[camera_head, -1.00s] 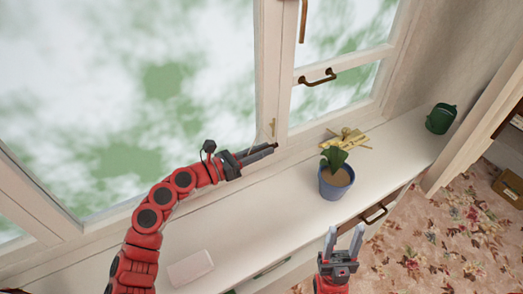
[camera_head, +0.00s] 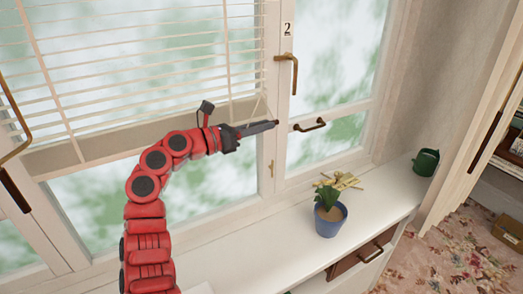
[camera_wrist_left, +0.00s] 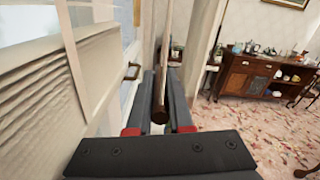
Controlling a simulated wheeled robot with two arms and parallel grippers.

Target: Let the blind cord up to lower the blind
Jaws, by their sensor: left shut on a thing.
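The white slatted blind (camera_head: 135,60) hangs over the upper part of the large left window, slightly slanted, with its bottom rail (camera_head: 110,137) partway down the glass. My left gripper (camera_head: 262,128) is raised beside the right end of that rail, near the window post. In the left wrist view its fingers are shut on the brown cord pull (camera_wrist_left: 160,108), with the cord (camera_wrist_left: 167,35) running up from it. The blind's slats also show close at the left of the wrist view (camera_wrist_left: 40,95). My right gripper is out of view.
A white sill counter (camera_head: 250,255) runs below the window, with a blue plant pot (camera_head: 330,220) and a green watering can (camera_head: 426,162) on it.

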